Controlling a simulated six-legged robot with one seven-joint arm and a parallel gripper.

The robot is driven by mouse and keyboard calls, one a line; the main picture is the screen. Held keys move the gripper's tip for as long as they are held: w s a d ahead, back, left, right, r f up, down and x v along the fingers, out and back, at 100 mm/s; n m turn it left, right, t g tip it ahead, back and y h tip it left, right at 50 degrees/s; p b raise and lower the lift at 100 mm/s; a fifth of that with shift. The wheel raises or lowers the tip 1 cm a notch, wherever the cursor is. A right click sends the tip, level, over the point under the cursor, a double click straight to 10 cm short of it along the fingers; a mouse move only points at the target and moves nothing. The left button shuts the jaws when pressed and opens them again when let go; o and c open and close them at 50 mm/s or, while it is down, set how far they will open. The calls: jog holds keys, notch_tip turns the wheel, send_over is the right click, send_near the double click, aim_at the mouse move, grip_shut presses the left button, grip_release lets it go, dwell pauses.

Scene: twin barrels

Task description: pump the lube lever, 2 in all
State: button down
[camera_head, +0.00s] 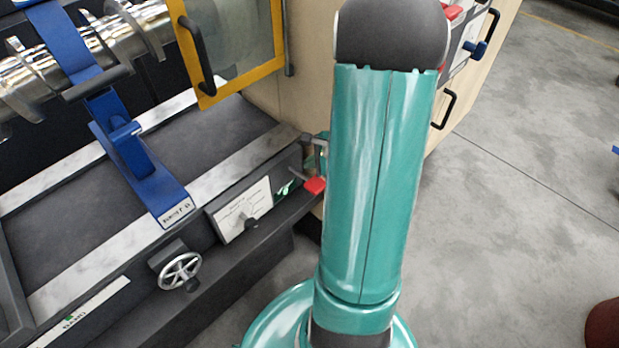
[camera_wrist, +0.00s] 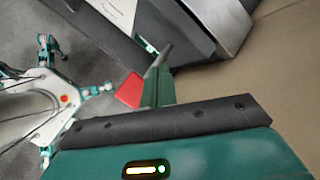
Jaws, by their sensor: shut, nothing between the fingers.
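The lube lever, with a red end (camera_head: 315,185), sticks out from the dark machine base beside a green mark, left of my arm in the head view. Its red end also shows in the wrist view (camera_wrist: 129,92), right against the left side of my gripper (camera_wrist: 158,85) in the picture. My gripper is shut with nothing between the fingers. In the head view only a small part of it shows behind my arm. I cannot tell whether it touches the lever. The lever's shaft is mostly hidden in the wrist view.
A handwheel (camera_head: 180,271) and a dial plate (camera_head: 240,209) are on the machine's front. A yellow-framed door (camera_head: 233,45) with a black handle stands above the lever. A beige cabinet is behind my arm.

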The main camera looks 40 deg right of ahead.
aim_at(308, 179)
jog(key=shift+w+r, duration=0.2)
jog(key=shift+r, duration=1.1)
jog(key=a+r+n+g+y, duration=0.1)
jog(key=a+r+n, duration=0.55)
jog(key=a, duration=0.25)
jog(key=a+r+n+g, duration=0.1)
jog(key=a+r+n, duration=0.55)
jog(key=a, duration=0.25)
jog(key=s+a+r+n+h, duration=0.3)
jog(key=s+a+r+n, duration=0.6)
jog(key=s+r+n, duration=0.1)
jog(key=shift+a+n, duration=0.2)
jog(key=shift+n, duration=0.5)
